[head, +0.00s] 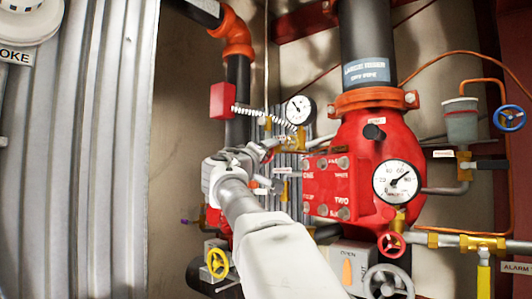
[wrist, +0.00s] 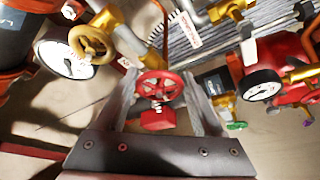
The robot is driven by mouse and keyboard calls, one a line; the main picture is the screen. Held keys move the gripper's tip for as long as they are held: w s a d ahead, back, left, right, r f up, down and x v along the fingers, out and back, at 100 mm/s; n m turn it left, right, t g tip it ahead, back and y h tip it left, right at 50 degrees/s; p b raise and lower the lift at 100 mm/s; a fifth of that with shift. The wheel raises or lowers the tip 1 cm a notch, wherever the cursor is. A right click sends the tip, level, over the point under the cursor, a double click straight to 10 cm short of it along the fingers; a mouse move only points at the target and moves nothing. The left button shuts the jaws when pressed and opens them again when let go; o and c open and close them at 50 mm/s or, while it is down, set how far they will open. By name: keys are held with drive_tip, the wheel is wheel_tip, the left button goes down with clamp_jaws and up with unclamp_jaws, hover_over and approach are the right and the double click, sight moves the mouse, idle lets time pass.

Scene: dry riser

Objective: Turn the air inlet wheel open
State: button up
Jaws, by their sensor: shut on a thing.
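A small red spoked wheel (wrist: 158,85) is in the middle of the wrist view, with a red block below it. I take it as the air inlet wheel, though no readable label confirms this. My gripper (wrist: 160,78) has one grey finger on each side of the wheel and is shut on its rim. In the head view my gripper (head: 272,147) reaches in beside the red valve body (head: 365,165), among small pipes below a gauge. The wheel is hidden there behind my gripper and arm.
A white gauge (wrist: 66,52) and a brass-coloured wheel (wrist: 92,43) are close on the left in the wrist view. A green wheel (wrist: 236,126) is to the right.

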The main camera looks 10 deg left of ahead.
drive_tip(key=n, duration=0.1)
drive_tip(key=n+y+p, duration=0.1)
drive_tip(key=n+p, duration=0.1)
drive_tip(key=n, duration=0.1)
drive_tip(key=shift+r+g+y, duration=0.25)
drive_tip(key=shift+g+y, duration=0.05)
drive_tip(key=shift+n+g+p, duration=0.4)
drive_tip(key=shift+n+g, duration=0.1)
drive_tip(key=shift+n, duration=0.7)
drive_tip(key=shift+f, duration=0.1)
drive_tip(key=o, duration=1.4)
drive_tip(key=shift+s, duration=0.15)
drive_tip(key=shift+s+a+f+b, duration=0.1)
drive_tip(key=shift+s+f+b, duration=0.05)
drive_tip(key=shift+s+b, duration=0.15)
drive_tip(key=s+b, duration=0.2)
drive_tip(key=s, duration=0.3)
drive_tip(key=s+a+b, duration=0.1)
drive_tip(key=s+b, duration=0.2)
drive_tip(key=s, duration=0.3)
drive_tip(key=s+a+f+b, duration=0.1)
drive_tip(key=s+b, duration=0.1)
drive_tip(key=s, duration=0.3)
drive_tip(key=shift+s+a, duration=0.1)
drive_tip(key=shift+s, duration=0.1)
